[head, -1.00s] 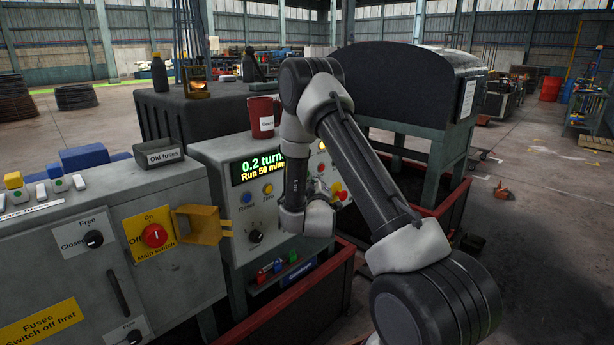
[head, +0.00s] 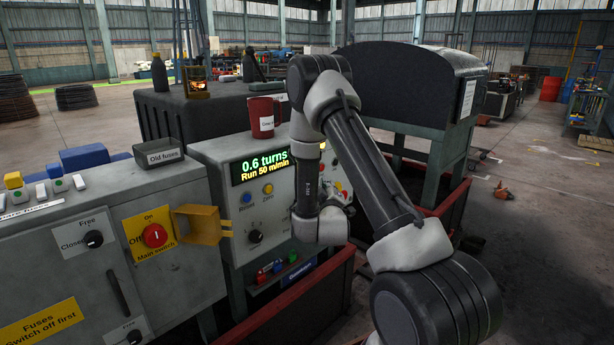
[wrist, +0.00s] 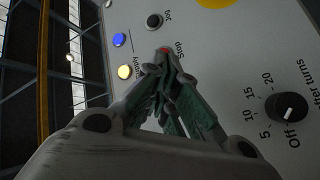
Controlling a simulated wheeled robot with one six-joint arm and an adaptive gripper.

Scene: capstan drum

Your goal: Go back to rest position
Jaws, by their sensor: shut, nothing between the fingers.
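My gripper (wrist: 168,55) shows in the wrist view with its fingertips together and nothing between them. It points at the grey control panel (wrist: 220,60), with its tips overlapping the red stop button (wrist: 164,49) in the picture; I cannot tell whether they touch. In the head view my arm (head: 360,165) reaches forward over the control panel (head: 225,205), and my wrist hides the gripper. The panel's display (head: 262,166) reads "0.6 turns" and "Run 50 m/min".
A red mug (head: 262,118) stands on top of the panel. A yellow bracket (head: 200,224) sticks out beside the main switch (head: 155,235). The black drum cover (head: 400,85) stands behind my arm. Open floor (head: 550,220) lies to the right.

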